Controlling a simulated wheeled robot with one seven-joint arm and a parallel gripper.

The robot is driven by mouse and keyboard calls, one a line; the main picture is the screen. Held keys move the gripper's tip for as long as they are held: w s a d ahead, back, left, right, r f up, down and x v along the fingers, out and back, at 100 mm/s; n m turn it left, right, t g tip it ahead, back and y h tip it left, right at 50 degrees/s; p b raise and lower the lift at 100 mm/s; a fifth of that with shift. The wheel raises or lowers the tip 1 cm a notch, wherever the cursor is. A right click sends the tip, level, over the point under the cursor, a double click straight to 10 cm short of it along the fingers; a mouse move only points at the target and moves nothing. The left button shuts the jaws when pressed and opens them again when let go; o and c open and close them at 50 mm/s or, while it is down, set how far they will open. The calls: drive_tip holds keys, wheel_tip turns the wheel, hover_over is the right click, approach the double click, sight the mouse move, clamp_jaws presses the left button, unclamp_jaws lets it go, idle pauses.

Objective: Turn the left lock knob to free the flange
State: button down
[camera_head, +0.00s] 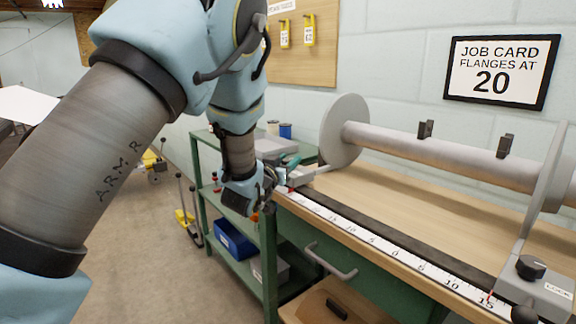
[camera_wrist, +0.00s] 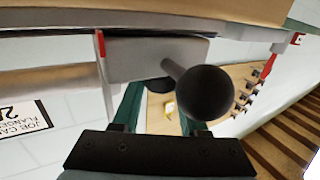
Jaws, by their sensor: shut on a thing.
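My gripper (camera_head: 270,180) is at the left end of the bench, next to the grey lock block (camera_head: 313,171) below the left flange (camera_head: 343,130). In the wrist view the left lock knob (camera_wrist: 160,85), black and partly hidden, lies between the green fingers of my gripper (camera_wrist: 160,98), which are shut on it. The grey lock block (camera_wrist: 140,60) is just behind the knob. A black ball handle (camera_wrist: 205,93) sticks out close to the right finger. The knob's turn angle cannot be read. The head view does not show this knob clearly.
The right flange (camera_head: 545,190) has its own black lock knob (camera_head: 531,267) on a block marked LOCK. A ruler (camera_head: 400,262) runs along the bench's front edge. The job card (camera_head: 500,71) reads flanges at 20. A green shelf cart (camera_head: 238,262) stands below my gripper.

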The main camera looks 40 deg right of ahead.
drive_tip(key=shift+n+t+y+b, duration=0.45)
drive_tip(key=shift+n+t, duration=0.25)
drive_tip(key=shift+t, duration=0.2)
drive_tip(key=shift+c, duration=2.2)
unclamp_jaws()
drive_tip(key=shift+s+a, duration=0.1)
drive_tip(key=v, duration=1)
drive_tip(key=shift+s+a+b, duration=0.2)
drive_tip(key=shift+b, duration=0.2)
drive_tip(key=shift+a, duration=0.1)
